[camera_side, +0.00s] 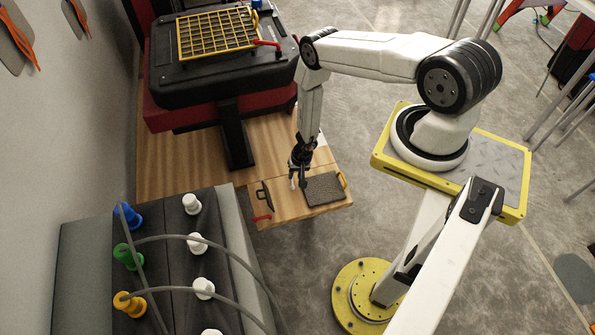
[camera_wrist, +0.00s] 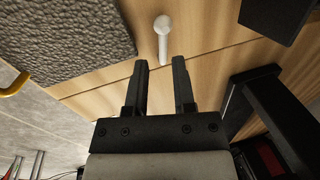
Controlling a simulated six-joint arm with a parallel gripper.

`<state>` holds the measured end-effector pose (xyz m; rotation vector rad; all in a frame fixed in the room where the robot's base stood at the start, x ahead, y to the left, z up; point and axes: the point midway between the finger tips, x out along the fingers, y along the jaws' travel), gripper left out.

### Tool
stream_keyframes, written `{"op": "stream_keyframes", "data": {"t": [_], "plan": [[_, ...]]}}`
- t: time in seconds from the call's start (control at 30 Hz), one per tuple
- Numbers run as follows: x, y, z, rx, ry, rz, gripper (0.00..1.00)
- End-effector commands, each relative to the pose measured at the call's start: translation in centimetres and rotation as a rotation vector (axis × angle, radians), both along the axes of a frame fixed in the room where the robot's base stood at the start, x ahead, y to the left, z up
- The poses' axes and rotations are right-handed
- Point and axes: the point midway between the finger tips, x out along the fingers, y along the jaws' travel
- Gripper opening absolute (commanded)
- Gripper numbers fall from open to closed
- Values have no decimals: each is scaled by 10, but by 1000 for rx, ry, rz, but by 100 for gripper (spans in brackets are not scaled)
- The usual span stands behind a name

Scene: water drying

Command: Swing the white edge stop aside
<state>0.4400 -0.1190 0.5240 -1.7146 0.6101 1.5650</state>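The white edge stop (camera_wrist: 162,38) is a small white bar with a rounded end, on the wooden board in the wrist view. In the side view it shows only as a small white bit (camera_side: 292,183) beside my gripper (camera_side: 299,178). In the wrist view my gripper (camera_wrist: 160,75) is open, with bare wood visible between its two black fingers. The stop's near end appears just beyond the fingertips, roughly in line with the gap. Nothing is held. I cannot tell the fingertips' height above the board.
A dark textured pad (camera_wrist: 70,35) with a yellow handle (camera_wrist: 14,83) lies left of the stop in the wrist view. A black block (camera_wrist: 275,18) and black bracket (camera_wrist: 275,110) stand on the right. In the side view, a red handle (camera_side: 262,218) is at the board's front-left edge.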

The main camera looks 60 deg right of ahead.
Motion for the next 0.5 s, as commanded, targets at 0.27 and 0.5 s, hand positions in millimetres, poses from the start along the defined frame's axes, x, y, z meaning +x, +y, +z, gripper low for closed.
{"op": "stream_keyframes", "data": {"t": [0.27,0.5], "plan": [[-3,-4,27,0,-2,-3,32],[-5,-6,51,-1,-5,4,32]]}}
